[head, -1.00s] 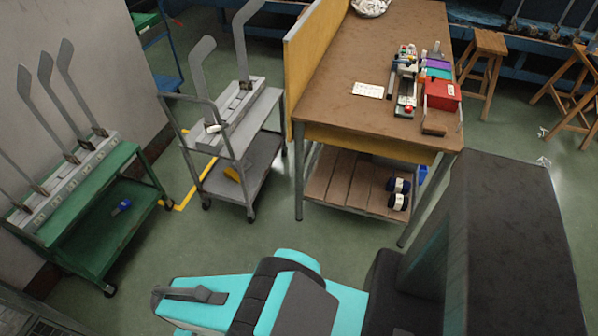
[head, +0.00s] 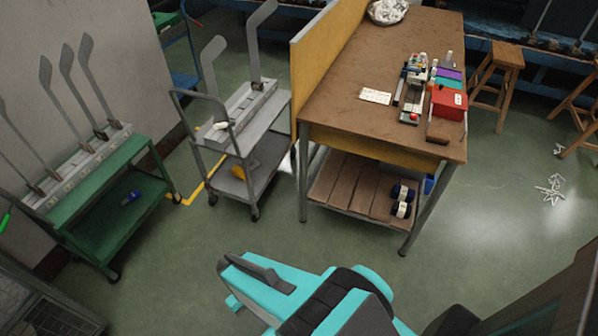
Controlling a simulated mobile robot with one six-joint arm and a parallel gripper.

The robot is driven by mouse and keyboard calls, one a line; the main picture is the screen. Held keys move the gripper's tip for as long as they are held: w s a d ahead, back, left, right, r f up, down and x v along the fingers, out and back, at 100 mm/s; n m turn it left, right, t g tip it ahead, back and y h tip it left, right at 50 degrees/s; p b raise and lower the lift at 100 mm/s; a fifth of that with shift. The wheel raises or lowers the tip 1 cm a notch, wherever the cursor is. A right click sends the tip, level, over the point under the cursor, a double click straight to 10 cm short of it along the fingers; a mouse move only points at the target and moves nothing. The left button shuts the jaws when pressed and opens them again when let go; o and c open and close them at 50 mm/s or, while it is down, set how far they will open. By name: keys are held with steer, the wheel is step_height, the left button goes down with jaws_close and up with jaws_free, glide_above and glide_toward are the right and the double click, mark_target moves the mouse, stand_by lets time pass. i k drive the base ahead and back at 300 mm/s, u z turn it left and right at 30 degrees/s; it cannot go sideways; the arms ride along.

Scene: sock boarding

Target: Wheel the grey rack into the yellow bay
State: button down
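The grey rack (head: 227,174) is a two-tier cart on casters, standing left of the workbench with its push handle toward the left. My cyan and black arm (head: 310,297) is folded at the bottom, apart from the rack. No gripper fingertips can be made out.
A green rack (head: 110,190) with several boards stands by the wall at left. The wooden workbench (head: 335,100) with a yellow side panel (head: 313,55) stands close right of the grey rack. Floor (head: 185,260) in front is clear. Stools (head: 497,75) stand at right.

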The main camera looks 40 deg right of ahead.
mark_target(254, 113)
steer(key=z, duration=0.55)
steer(key=i, duration=1.35)
steer(key=u, duration=0.55)
steer(key=i, duration=0.4)
steer(key=u, duration=0.1)
steer(key=k, duration=0.85)
